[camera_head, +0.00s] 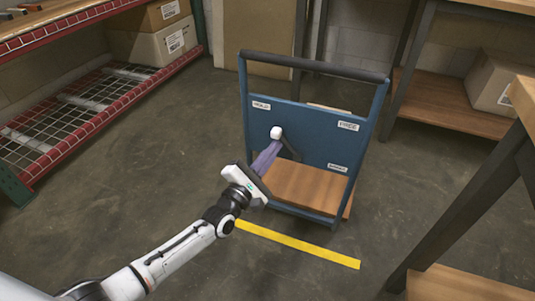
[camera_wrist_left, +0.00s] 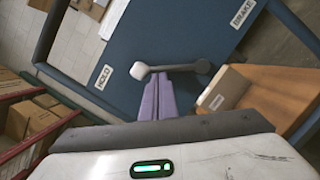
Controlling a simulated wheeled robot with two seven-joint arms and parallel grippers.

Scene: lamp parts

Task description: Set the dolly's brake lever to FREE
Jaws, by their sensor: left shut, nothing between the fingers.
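The dolly (camera_head: 318,136) stands upright with a blue panel, a dark top handle and a wooden deck. Its brake lever has a white knob (camera_head: 276,132) and a dark arm. The lever leans up and left, toward the HOLD label (camera_head: 261,105). The FREE label (camera_head: 348,126) is at the panel's upper right. My left gripper (camera_head: 277,145) is shut and empty, its purple fingers just below the knob. In the left wrist view the fingertips (camera_wrist_left: 158,76) are beside the lever arm (camera_wrist_left: 175,68), right of the knob (camera_wrist_left: 139,70). I cannot tell whether they touch.
A BRAKE label (camera_head: 338,167) is low on the panel. A red-edged wire rack (camera_head: 95,103) with boxes stands left. A wooden-topped bench (camera_head: 460,104) stands behind right, and another table edge is near right. A yellow floor stripe (camera_head: 298,244) lies in front.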

